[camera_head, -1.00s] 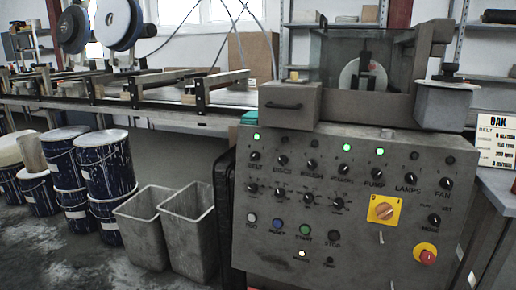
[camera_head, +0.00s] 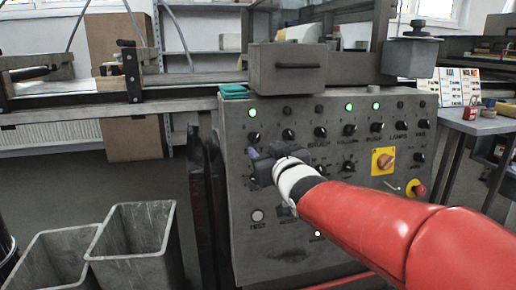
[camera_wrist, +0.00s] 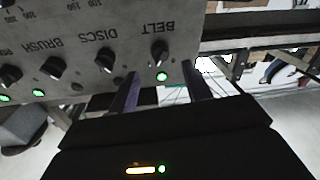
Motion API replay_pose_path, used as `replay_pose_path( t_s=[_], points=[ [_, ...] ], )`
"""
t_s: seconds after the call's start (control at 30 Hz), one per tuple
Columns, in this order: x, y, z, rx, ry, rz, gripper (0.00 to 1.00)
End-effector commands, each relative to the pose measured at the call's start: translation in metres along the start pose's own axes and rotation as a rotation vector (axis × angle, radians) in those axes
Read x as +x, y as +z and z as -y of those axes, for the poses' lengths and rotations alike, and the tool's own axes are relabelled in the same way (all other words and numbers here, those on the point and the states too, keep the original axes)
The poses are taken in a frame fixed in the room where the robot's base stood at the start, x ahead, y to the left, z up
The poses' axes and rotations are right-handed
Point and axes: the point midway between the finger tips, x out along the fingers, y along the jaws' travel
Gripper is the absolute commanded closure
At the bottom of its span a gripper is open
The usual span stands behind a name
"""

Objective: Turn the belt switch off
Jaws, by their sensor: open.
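The belt switch is a black knob (camera_head: 253,136) at the upper left of the grey control panel (camera_head: 245,200). A lit green lamp (camera_head: 252,113) sits above it. In the wrist view, turned upside down, the black knob (camera_wrist: 159,50) shows beside the word BELT, with its lit green lamp (camera_wrist: 162,76). My gripper (camera_head: 254,154) is at the panel's left side, just below the knob in the head view. In the wrist view my gripper (camera_wrist: 160,86) is open, its two fingers apart with nothing between them. The knob lies beyond the fingertips, apparently untouched. Its exact pointer direction is hard to read.
Other black knobs, such as the DISCS knob (camera_wrist: 104,62), stand close beside the belt knob. A yellow switch plate (camera_head: 384,160) and red stop button (camera_head: 418,191) are at the panel's right. A grey box (camera_head: 287,68) juts out above. Grey bins (camera_head: 128,262) stand left.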

Motion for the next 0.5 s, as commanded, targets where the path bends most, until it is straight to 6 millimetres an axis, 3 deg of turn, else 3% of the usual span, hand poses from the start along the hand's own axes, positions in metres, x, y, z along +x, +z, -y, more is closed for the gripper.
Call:
replay_pose_path(
  t_s=[0.3, 0.5],
  points=[
    [0.050, 0.001, 0.000, 0.001, 0.001, 0.005, 0.51],
    [0.063, 0.001, 0.000, 0.001, 0.001, 0.004, 0.51]
  ],
)
